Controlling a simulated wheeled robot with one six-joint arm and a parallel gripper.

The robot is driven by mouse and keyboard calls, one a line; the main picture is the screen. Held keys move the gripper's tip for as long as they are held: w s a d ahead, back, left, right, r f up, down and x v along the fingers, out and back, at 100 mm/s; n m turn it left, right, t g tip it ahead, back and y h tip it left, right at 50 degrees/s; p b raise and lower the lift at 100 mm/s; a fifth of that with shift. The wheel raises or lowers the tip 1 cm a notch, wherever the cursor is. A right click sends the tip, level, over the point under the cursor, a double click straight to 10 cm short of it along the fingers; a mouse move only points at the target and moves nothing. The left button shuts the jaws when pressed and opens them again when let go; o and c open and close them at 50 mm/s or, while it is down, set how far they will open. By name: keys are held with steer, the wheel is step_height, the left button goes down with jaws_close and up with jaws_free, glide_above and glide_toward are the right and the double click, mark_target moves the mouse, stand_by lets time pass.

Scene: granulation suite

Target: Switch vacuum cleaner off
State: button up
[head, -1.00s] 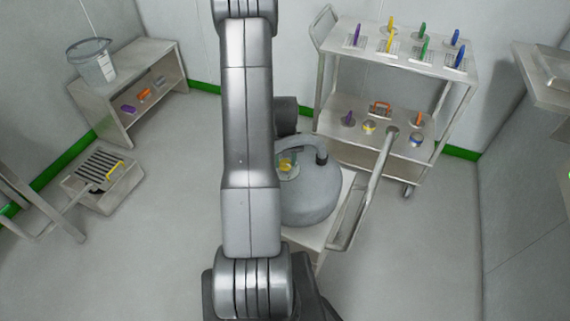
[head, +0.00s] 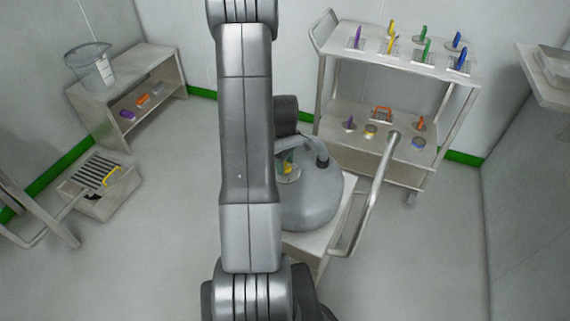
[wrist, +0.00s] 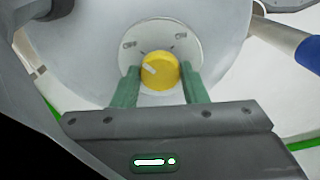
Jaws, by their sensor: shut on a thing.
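The vacuum cleaner is a grey rounded drum (head: 312,205) on a white cart at the centre of the head view, partly hidden behind my arm. In the wrist view its grey body (wrist: 85,50) carries a round pale plate (wrist: 187,42) with small dark markings at upper left and upper right. A yellow rotary knob (wrist: 160,72) sits on the plate, its white pointer line towards the left, slightly up. My gripper (wrist: 160,80) has its green fingers on either side of the knob, shut on it. The knob also shows small in the head view (head: 286,168).
The cart's bent metal handle (head: 378,185) rises right of the vacuum. A steel trolley (head: 345,107) with coloured tools stands behind it. A low shelf unit (head: 122,82) with a bucket (head: 88,66) is at left, near a box with a slatted top (head: 97,172). Floor is open at right.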

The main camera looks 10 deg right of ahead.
mark_target(285, 165)
steer(key=shift+n, duration=0.6)
steer(key=o, duration=1)
steer(key=shift+c, duration=0.2)
step_height(285, 165, up, 14)
steer(key=p, duration=0.1)
steer(key=shift+f, duration=0.1)
step_height(285, 165, down, 14)
steer(key=shift+r+b, duration=0.1)
steer(key=shift+b, duration=0.5)
